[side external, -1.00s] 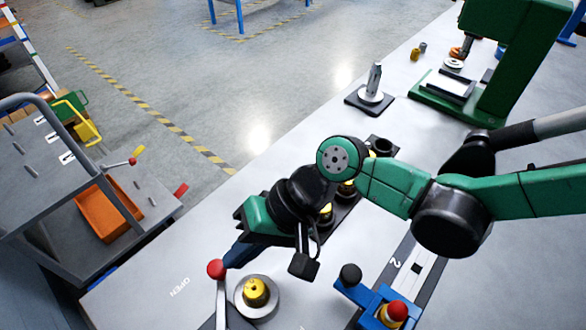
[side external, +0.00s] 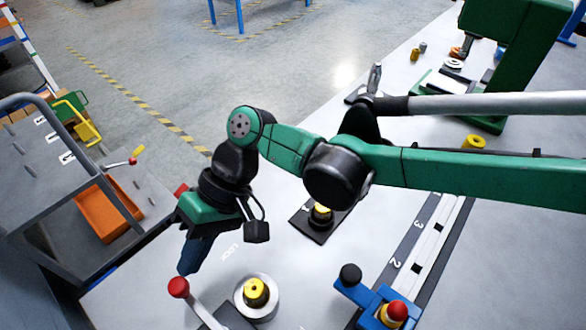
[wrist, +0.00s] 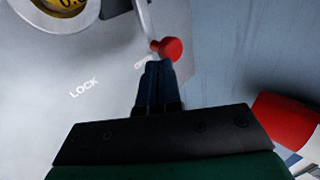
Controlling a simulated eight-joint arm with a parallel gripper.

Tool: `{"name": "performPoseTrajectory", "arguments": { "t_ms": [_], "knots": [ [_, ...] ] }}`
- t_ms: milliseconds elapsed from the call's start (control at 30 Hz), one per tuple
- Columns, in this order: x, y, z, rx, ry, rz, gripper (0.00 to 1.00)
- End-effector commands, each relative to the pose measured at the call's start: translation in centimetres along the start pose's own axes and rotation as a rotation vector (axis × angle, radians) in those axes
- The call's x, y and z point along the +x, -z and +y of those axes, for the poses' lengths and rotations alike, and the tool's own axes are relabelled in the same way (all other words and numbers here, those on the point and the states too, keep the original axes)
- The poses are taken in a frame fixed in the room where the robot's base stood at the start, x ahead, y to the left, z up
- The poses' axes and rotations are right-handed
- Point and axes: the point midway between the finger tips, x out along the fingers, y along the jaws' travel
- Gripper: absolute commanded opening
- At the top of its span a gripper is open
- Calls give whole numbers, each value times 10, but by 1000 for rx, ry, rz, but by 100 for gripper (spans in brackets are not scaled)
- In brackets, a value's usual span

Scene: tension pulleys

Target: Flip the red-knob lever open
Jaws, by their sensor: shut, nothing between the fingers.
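The lever's red knob (side external: 178,287) is at the lower left of the side view, at the end of a pale lever arm (side external: 205,313) running down to the right. The knob also shows in the wrist view (wrist: 171,48), just beyond my fingertips and slightly right. My gripper (side external: 187,271) is shut and empty, its dark blue fingers pointing down beside the knob. I cannot tell whether they touch it. In the wrist view the fingers (wrist: 158,66) partly cover the OPEN label; the LOCK label (wrist: 84,87) lies left.
A yellow-centred round pulley (side external: 256,293) sits right of the lever. A blue fixture with black and red knobs (side external: 380,306) stands further right. A black plate with a yellow-topped part (side external: 321,214) lies behind. The table's left edge is close to my gripper.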

Motion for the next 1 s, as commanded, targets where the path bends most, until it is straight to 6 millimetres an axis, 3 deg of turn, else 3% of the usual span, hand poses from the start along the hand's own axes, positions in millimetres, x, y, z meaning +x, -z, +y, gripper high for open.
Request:
{"name": "performPoseTrajectory", "arguments": {
  "t_ms": [700, 867, 1000],
  "knots": [
    [0, 2, 0, 0, 0, 3, 0],
    [-15, 6, 12, 3, 0, 5, 0],
    [-42, 12, 24, 4, 0, 5, 0]
  ]
}}
